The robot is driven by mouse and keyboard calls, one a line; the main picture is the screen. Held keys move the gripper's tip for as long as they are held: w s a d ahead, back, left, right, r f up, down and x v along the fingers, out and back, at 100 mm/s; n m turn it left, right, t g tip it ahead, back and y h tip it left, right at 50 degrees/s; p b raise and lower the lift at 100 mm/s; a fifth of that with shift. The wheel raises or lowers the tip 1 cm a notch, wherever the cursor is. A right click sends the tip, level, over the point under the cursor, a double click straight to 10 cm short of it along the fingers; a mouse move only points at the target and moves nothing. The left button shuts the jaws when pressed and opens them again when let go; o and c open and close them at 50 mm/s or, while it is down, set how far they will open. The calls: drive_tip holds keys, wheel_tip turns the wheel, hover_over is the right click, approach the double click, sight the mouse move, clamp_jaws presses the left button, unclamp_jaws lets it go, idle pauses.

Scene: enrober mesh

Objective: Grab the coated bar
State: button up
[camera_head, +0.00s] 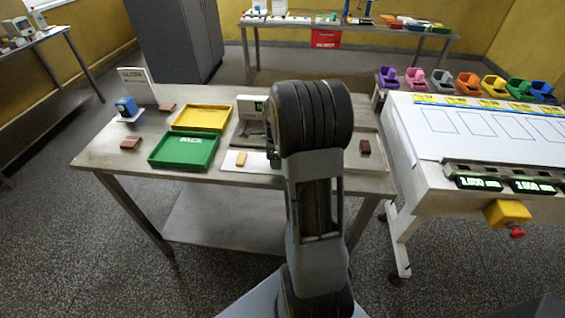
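A dark brown, coated-looking bar (365,147) stands at the right end of the metal table, right of my arm. Another brown bar (131,143) lies at the table's left front, and a third brown bar (167,107) lies behind it. I cannot tell which one the task means. A tan, uncoated-looking bar (241,159) lies on a white mat left of my arm. My arm rises through the middle and hides part of the table. My gripper is not visible.
On the table are a green tray (183,152), a yellow tray (202,117), a blue device (126,108) and a display unit (250,107), partly hidden by my arm. A white machine (425,130) with a red-and-yellow stop button (508,215) stands close on the right.

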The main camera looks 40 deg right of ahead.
drive_tip(key=c, duration=0.4)
